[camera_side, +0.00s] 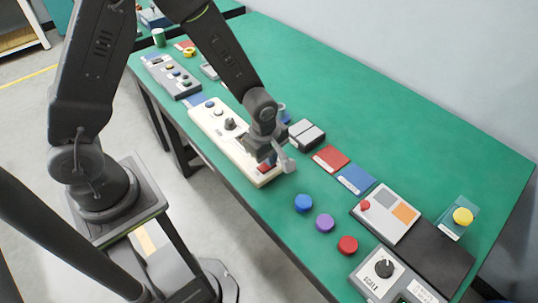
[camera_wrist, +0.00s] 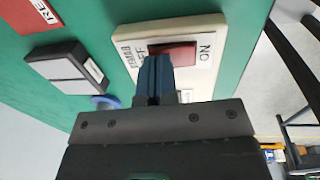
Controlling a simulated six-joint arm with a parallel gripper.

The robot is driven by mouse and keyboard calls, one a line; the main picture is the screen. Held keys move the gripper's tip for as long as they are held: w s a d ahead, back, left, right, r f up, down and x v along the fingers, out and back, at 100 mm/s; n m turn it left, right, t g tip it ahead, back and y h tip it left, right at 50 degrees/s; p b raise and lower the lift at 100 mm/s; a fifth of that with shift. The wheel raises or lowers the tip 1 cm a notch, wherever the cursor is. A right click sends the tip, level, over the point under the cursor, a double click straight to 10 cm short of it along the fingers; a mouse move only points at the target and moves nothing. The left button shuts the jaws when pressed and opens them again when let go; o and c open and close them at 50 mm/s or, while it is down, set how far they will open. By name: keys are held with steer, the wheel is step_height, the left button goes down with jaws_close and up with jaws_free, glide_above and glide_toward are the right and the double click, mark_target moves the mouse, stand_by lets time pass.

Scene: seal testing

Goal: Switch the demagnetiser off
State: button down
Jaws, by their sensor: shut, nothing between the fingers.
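The demagnetiser switch is a red rocker (camera_wrist: 180,51) on a cream panel (camera_wrist: 212,30), with "ON" printed at its right and "OFF" at its left in the wrist view. Lettering that seems to read "DEMAG" lies beyond the OFF mark. My gripper (camera_wrist: 153,62) is shut and empty, its blue fingertips over the OFF end of the rocker and hiding part of it. Whether they touch it, and which way the rocker is tilted, I cannot tell. In the side view the panel (camera_side: 205,118) lies along the bench's front edge, with my gripper (camera_side: 270,164) low over its near end.
A dark double-pad box (camera_wrist: 65,65) stands beside the panel. Red (camera_side: 331,158) and blue (camera_side: 356,178) labelled plates, several coloured buttons and a dial unit (camera_side: 384,269) lie further right. The green bench behind is clear.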

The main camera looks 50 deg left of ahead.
steer(key=shift+f, duration=0.15)
stand_by(0.3)
steer(key=shift+s, duration=0.15)
steer(key=shift+s+r, duration=0.2)
steer(key=shift+s, duration=0.4)
steer(key=shift+r, duration=0.1)
step_height(320, 180, up, 14)
steer(key=w, duration=0.1)
steer(key=shift+w, duration=0.35)
